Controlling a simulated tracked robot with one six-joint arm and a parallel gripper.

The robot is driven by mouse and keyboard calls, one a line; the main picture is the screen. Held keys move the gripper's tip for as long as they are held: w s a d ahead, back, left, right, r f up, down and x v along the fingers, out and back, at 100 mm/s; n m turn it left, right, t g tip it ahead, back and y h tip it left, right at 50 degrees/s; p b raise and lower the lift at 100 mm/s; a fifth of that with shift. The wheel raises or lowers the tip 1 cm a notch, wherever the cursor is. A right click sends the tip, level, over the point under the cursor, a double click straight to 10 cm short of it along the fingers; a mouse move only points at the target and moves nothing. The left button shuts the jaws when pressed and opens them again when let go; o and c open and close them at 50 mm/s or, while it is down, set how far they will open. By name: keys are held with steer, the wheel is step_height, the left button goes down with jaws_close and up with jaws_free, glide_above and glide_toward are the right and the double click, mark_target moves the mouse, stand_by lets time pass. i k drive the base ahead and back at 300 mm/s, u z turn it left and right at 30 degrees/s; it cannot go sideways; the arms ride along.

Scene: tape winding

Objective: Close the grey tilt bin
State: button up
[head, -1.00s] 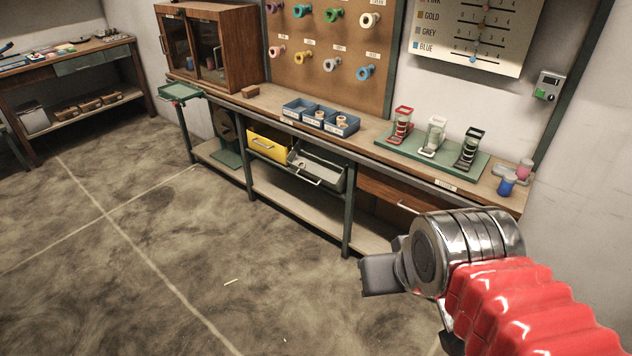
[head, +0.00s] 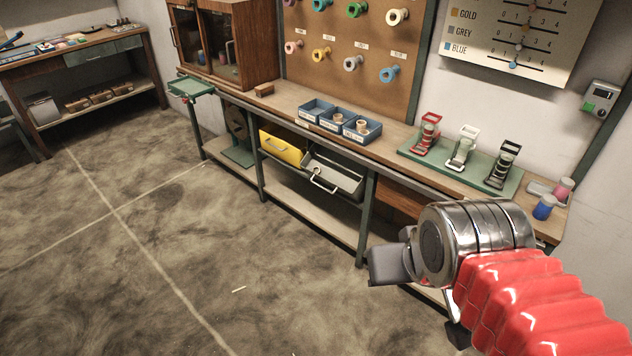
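The grey tilt bin (head: 334,175) hangs under the workbench, right of a yellow bin (head: 283,147). It is tilted out, with its open top showing and a light bar handle (head: 322,182) on its front. My gripper (head: 388,265) is at the lower right, over the floor in front of the bench, apart from the bin.
The bench top (head: 285,98) holds blue trays (head: 338,122) and a green board with several dispensers (head: 461,158). A green bench leg (head: 367,215) stands right of the grey bin. A lower shelf (head: 310,219) runs beneath.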

mark_target(349, 176)
steer(key=u, duration=0.2)
steer(key=i, duration=0.9)
steer(key=u, duration=0.75)
steer(key=i, duration=0.85)
steer(key=u, duration=0.35)
